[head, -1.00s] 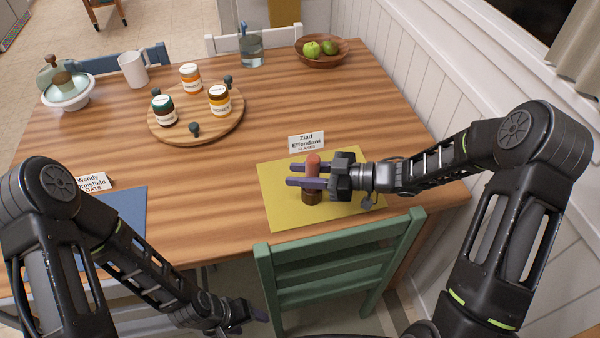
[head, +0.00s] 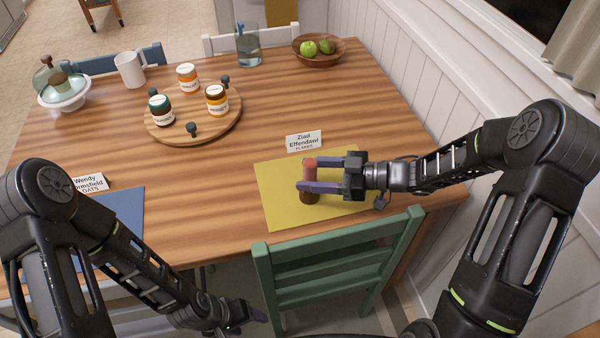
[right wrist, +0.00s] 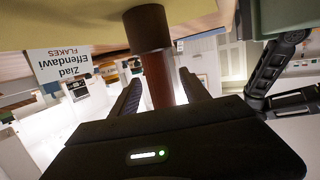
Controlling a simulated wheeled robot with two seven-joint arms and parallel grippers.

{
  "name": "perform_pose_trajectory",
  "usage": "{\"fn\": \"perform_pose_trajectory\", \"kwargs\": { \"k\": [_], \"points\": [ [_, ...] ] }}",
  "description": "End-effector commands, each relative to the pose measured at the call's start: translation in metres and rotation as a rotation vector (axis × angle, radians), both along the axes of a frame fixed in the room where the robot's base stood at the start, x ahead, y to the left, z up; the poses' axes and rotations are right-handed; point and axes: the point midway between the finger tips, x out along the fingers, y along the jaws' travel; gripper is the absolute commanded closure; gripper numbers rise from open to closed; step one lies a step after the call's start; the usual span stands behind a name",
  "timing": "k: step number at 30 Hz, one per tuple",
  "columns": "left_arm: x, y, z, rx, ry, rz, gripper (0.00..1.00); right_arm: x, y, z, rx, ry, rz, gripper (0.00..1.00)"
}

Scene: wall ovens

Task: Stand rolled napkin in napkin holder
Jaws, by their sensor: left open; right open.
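The rolled napkin (head: 310,164), reddish, stands upright in the brown napkin holder (head: 309,198) on the yellow placemat (head: 277,198). My right gripper (head: 303,175) is open, with one finger on each side of the napkin. The right wrist view is upside down. It shows the napkin (right wrist: 158,82) between the spread fingers, with gaps beside it, and its end inside the holder (right wrist: 148,29). My left gripper (head: 258,315) is open and empty, low in front of the table beside the green chair.
A name card (head: 304,141) stands behind the placemat. A green chair (head: 335,265) is at the near edge. A round board (head: 215,128) with jars, a mug (head: 130,70) and a fruit bowl (head: 318,51) are farther back. The wall borders the right side.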

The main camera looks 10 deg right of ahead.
Motion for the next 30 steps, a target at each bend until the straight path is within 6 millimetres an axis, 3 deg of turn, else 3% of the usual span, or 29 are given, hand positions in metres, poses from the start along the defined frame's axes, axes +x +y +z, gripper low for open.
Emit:
{"fn": "perform_pose_trajectory", "kwargs": {
  "k": [4,9,30],
  "points": [
    [0.000,0.000,-0.003,0.000,0.000,0.000,0.38,-0.009,-0.024,0.005,-0.002,-0.002,-0.003,0.46],
    [0.000,0.000,-0.004,0.000,0.000,0.000,0.38,-0.016,-0.038,0.009,0.000,0.000,-0.002,0.46],
    [0.000,0.000,-0.003,0.000,0.000,0.000,0.38,-0.017,-0.039,0.009,0.000,0.000,0.000,0.46]
  ]
}}
